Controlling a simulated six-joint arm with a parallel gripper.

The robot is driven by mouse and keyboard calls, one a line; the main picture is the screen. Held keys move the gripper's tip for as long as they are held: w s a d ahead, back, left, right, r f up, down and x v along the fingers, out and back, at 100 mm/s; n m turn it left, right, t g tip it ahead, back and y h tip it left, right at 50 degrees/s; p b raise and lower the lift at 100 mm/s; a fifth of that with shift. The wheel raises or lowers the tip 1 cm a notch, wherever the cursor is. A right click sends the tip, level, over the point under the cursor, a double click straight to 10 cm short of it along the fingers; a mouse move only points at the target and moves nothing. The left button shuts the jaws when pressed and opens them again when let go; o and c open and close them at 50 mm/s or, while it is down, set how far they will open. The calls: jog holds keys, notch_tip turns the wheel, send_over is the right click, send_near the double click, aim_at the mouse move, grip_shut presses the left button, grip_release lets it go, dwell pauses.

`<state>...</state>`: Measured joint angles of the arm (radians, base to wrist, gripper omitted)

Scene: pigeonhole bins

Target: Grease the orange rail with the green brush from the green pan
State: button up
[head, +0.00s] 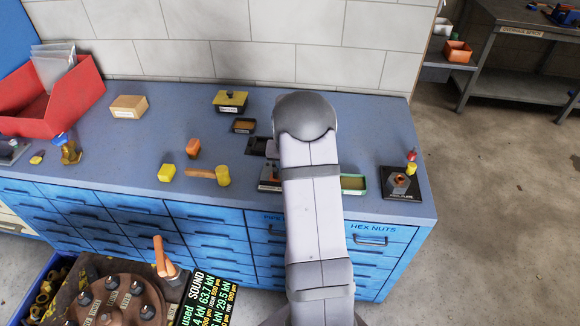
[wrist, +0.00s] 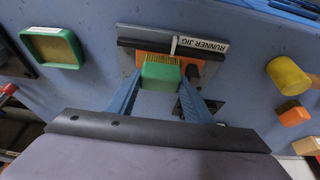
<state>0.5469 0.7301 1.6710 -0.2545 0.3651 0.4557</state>
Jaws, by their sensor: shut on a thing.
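My gripper (wrist: 160,92) is shut on the green brush (wrist: 162,77), with a blue finger on each side of its block. The brush's yellowish bristles point at the orange rail (wrist: 193,62) and overlap it in the wrist view; I cannot tell whether they touch it. The rail lies in a dark jig (wrist: 133,40) labelled RUNNER JIG, partly hidden by the brush. The green pan (wrist: 58,66), with a tan-brown inside, sits to the left in the wrist view. In the head view the pan (head: 354,193) shows right of my arm, which hides the gripper, the brush and most of the jig.
Small dark trays (head: 244,126) stand behind. A dark fixture (head: 399,184) stands at the bench's right end. A red bin (head: 78,92) fills the left.

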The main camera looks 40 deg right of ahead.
jog(key=shift+s+d+f, duration=0.1)
jog(key=shift+s+d, duration=0.15)
jog(key=shift+s, duration=0.2)
jog(key=shift+w+a, duration=0.1)
jog(key=shift+w, duration=0.05)
jog(key=shift+w+a+b, duration=0.4)
jog(key=shift+w+a, duration=0.05)
